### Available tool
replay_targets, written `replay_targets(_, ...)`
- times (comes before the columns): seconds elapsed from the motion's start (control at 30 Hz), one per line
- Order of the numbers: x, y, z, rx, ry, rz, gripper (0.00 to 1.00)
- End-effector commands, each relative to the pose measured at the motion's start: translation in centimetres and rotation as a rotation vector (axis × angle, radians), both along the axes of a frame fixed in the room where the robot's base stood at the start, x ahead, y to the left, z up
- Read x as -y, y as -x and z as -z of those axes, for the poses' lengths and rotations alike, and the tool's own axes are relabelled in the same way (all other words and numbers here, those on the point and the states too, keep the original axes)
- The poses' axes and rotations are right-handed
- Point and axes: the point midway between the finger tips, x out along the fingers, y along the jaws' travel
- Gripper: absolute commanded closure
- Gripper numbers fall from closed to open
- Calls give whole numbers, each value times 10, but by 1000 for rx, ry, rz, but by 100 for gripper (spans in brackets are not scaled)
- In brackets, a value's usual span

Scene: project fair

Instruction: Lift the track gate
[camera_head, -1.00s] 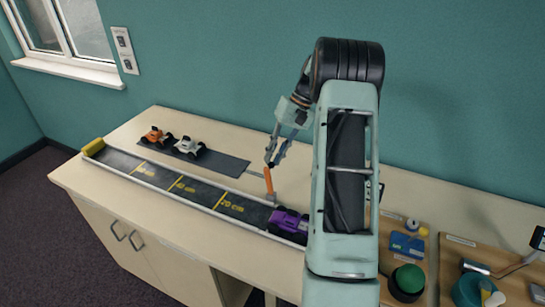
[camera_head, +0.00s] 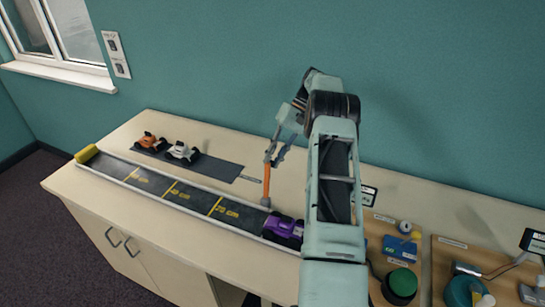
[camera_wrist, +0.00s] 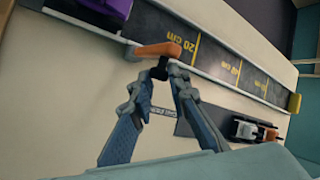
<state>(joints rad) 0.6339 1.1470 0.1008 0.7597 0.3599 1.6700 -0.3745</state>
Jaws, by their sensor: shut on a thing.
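The track gate is an orange lever (camera_head: 267,182) on a grey base at the near right part of the dark track (camera_head: 196,198). In the head view it stands nearly upright; it also shows in the wrist view (camera_wrist: 158,50). My gripper (camera_head: 270,162) is at the lever's upper end, its fingers pointing down. In the wrist view my gripper (camera_wrist: 168,68) has its fingertips closed together at the lever, and they hide the contact. A purple car (camera_head: 284,229) sits on the track just right of the gate, partly beside my arm.
An orange car (camera_head: 149,144) and a white car (camera_head: 182,153) stand on a dark mat (camera_head: 215,168) behind the track. A yellow block (camera_head: 87,154) closes the track's far left end. Boards with a green button (camera_head: 402,282) and small parts lie at the right.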

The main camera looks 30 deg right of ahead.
Motion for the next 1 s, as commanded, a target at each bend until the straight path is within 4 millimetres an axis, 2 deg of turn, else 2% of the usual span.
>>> replay_targets(0.03, 4, 9, 13, -37, -4, -1, 100)
replay_targets(1.0, 12, 3, 17, -60, -37, 5, 100)
